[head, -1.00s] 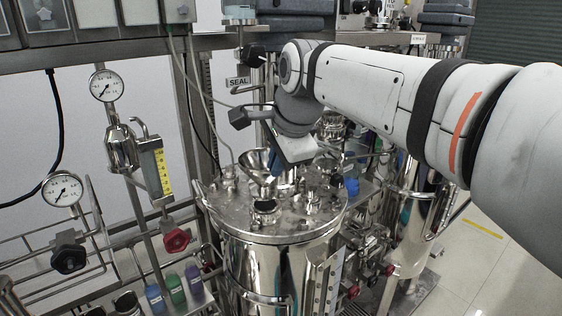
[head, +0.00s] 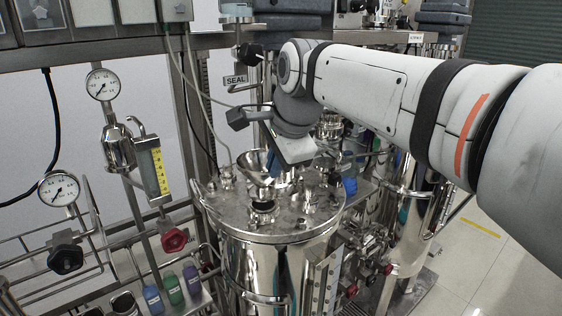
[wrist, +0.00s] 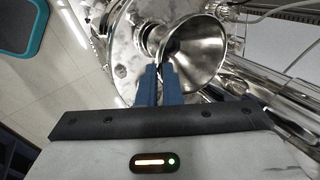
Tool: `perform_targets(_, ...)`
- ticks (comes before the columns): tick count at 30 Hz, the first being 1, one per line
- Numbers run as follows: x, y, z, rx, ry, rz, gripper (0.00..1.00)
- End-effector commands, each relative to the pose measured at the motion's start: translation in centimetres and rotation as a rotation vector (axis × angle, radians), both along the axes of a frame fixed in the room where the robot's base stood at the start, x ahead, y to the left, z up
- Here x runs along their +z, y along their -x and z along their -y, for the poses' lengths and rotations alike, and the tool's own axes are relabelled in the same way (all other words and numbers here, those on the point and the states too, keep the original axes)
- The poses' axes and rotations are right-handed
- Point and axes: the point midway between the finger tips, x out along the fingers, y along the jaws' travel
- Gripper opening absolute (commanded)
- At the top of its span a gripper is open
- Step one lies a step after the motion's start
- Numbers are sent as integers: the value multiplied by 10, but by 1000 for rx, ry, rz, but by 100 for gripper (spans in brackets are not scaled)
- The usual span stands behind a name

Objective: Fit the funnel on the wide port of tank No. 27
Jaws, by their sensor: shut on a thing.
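The steel funnel (head: 254,163) is held above the lid of the front tank (head: 225,209), its wide mouth turned up. My gripper (wrist: 158,78) is shut on the funnel; its blue fingers overlap the funnel (wrist: 198,48) at its near side in the wrist view. A port with a dark opening (head: 264,206) stands on the lid just in front of and below the funnel in the head view. The funnel's lower end is hidden, so I cannot tell whether it touches a port. No tank number is legible.
Several small fittings crowd the lid to the right of the funnel. A second steel tank (head: 413,205) stands behind right. Small coloured bottles (head: 173,288) stand lower left.

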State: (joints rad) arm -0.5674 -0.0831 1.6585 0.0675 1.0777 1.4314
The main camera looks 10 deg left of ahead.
Motion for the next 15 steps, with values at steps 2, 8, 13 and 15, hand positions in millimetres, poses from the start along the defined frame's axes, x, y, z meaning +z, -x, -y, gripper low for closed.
perform_targets(2,-1,0,0,0,0,0,0)
perform_targets(8,-4,0,0,0,-1,1,0)
perform_targets(13,-6,0,0,1,0,1,0)
perform_targets(15,-7,0,0,1,0,1,0)
